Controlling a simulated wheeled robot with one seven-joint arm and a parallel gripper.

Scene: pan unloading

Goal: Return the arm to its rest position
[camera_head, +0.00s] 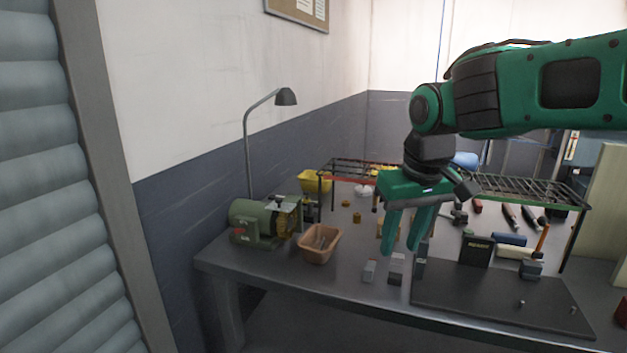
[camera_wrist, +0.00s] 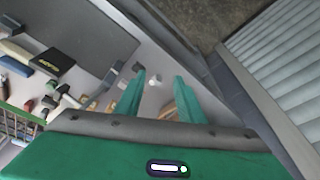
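My gripper (camera_head: 401,250) is green and hangs with its fingers pointing down above the workbench (camera_head: 240,262). The green arm reaches in from the right side of the head view. In the wrist view my gripper (camera_wrist: 160,82) has its two fingers apart, with nothing held between them. The benchtop and some small objects show beyond the fingertips.
A tan basket (camera_head: 319,243) and a green motor-like machine (camera_head: 262,222) stand left on the bench, beside a lamp (camera_head: 247,150). A wire rack (camera_head: 510,186), hand tools and a dark board (camera_head: 480,300) lie to the right. A ribbed shutter (camera_head: 35,200) is at far left.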

